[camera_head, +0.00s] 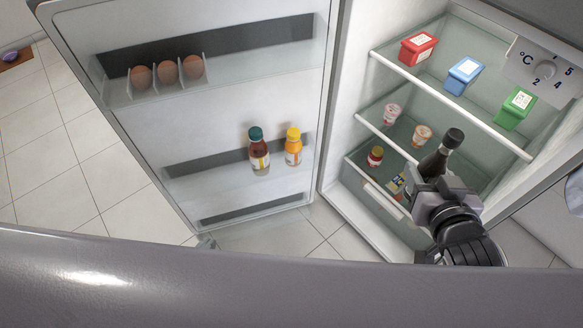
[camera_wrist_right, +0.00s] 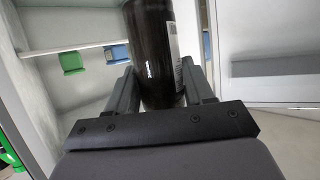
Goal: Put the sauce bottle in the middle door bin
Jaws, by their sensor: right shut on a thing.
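The sauce bottle (camera_head: 440,154) is dark, with a black cap and a pale label. My right gripper (camera_head: 440,180) is shut on it and holds it nearly upright, tilted a little, in front of the lower fridge shelves. In the right wrist view the bottle (camera_wrist_right: 153,55) stands between both fingers (camera_wrist_right: 160,92); its top is cut off. The middle door bin (camera_head: 225,183) is on the open door at the left, apart from the bottle. It holds a brown bottle with a green cap (camera_head: 258,150) and an orange bottle (camera_head: 293,148). My left gripper is not in view.
The upper door bin (camera_head: 230,78) holds three eggs (camera_head: 168,73). Red (camera_head: 418,48), blue (camera_head: 464,75) and green (camera_head: 515,108) tubs stand on the top fridge shelf. Small cups and a jar (camera_head: 375,156) are lower down. The middle bin has free room left of its bottles.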

